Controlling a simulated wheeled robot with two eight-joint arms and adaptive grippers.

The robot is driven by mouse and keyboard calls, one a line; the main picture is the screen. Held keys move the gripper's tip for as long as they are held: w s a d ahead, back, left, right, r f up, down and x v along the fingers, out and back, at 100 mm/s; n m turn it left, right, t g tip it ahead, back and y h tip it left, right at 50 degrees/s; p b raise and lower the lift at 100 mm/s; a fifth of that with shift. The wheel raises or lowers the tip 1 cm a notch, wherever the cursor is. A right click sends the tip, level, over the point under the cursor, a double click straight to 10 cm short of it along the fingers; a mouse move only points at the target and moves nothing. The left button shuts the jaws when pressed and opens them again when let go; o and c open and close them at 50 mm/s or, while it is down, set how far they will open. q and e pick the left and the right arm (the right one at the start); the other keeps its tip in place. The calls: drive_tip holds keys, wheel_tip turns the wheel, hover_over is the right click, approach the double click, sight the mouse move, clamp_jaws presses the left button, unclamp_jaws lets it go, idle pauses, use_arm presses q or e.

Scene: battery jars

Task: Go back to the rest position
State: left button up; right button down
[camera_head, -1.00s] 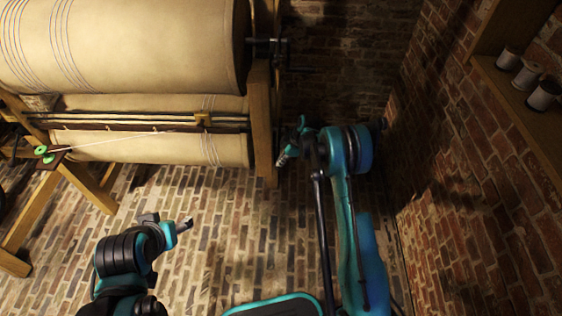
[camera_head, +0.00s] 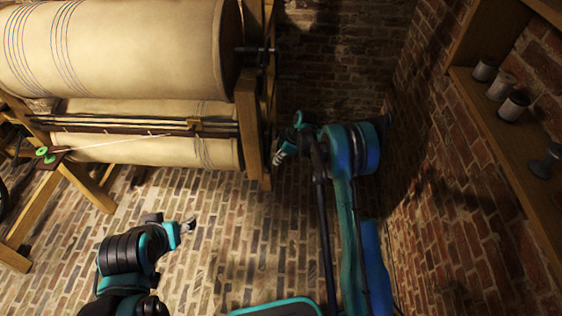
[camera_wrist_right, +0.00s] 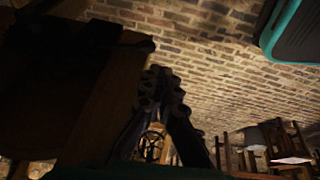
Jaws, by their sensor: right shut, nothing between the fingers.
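My right arm rises from the bottom of the head view and bends at a blue elbow. Its gripper (camera_head: 279,157) is small and partly hidden, beside the wooden frame's right post. In the right wrist view the dark fingers of this gripper (camera_wrist_right: 160,85) meet with nothing between them. My left arm comes in at the bottom left of the head view, its gripper (camera_head: 188,227) low in front of the brick floor. I see nothing held there, but its fingers are too small to tell open from shut.
A wooden frame (camera_head: 247,130) with large cloth rollers (camera_head: 120,45) stands at the left, close to my right gripper. A brick wall (camera_head: 460,200) with a wooden shelf (camera_head: 500,125) holding several spools (camera_head: 513,106) is at the right. The brick floor (camera_head: 215,260) between my arms is clear.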

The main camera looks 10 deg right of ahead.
drive_tip(key=shift+s+r, duration=0.1)
drive_tip(key=shift+r, duration=0.15)
drive_tip(key=shift+r, duration=0.1)
idle(0.3)
drive_tip(key=s+r+m+t+h, duration=0.1)
drive_tip(key=s+r+m, duration=0.1)
drive_tip(key=s+r, duration=0.4)
drive_tip(key=s+d+r+m+t, duration=0.1)
drive_tip(key=s+r+m, duration=0.2)
drive_tip(key=r, duration=0.6)
drive_tip(key=s+r+m+t+h, duration=0.1)
drive_tip(key=s+r+m, duration=0.1)
drive_tip(key=s+r, duration=0.4)
drive_tip(key=s+d+r+m+t+h, duration=0.1)
drive_tip(key=s+m, duration=0.3)
drive_tip(key=s, duration=0.5)
drive_tip(key=s+d+r+m+t+h, duration=0.1)
drive_tip(key=s+r+m, duration=0.1)
drive_tip(key=s, duration=0.8)
drive_tip(key=shift+d+r+m, duration=0.3)
drive_tip(key=shift+d+m, duration=0.05)
drive_tip(key=shift+m, duration=0.55)
